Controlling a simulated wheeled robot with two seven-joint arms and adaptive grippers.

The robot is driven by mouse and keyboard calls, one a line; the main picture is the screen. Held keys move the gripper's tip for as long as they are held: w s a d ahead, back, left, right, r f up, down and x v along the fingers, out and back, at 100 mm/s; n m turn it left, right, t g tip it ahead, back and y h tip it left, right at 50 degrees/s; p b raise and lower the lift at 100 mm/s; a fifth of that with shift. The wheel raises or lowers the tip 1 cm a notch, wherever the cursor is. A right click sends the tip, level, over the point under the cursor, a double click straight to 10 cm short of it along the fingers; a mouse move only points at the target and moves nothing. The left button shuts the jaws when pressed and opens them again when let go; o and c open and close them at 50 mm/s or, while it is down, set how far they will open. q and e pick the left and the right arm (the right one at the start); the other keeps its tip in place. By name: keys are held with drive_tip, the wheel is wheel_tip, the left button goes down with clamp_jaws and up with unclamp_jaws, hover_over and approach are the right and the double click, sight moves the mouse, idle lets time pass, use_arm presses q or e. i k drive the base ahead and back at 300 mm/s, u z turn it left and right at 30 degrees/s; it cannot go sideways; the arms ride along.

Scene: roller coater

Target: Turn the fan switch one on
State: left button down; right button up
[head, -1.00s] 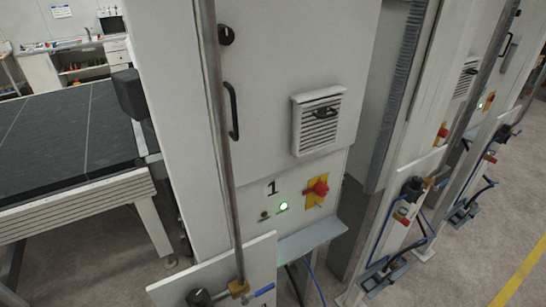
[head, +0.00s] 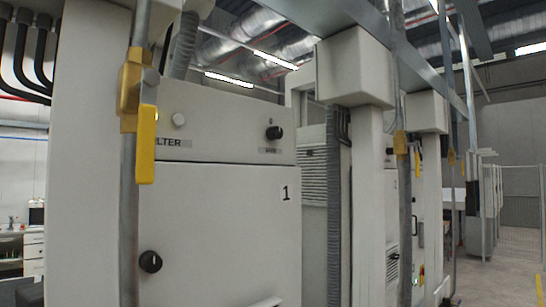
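The cabinet marked 1 (head: 220,220) fills the left middle of the head view. On its top panel, at the right, is a black rotary switch knob (head: 273,132) with a small grey label (head: 270,150) below it, too small to read. I cannot tell for sure which one is fan switch one, nor the knob's set position. Neither of my grippers is in view.
A vertical pipe with a brass valve and yellow lever (head: 146,143) stands in front of the cabinet's left side. A black door lock (head: 150,262) sits lower on the door. Further cabinets and posts (head: 370,190) recede to the right. Open floor (head: 505,270) lies at the far right.

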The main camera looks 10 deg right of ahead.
sight(276, 132)
drive_tip(key=u, duration=1.95)
drive_tip(key=k, duration=0.7)
drive_tip(key=z, duration=1.1)
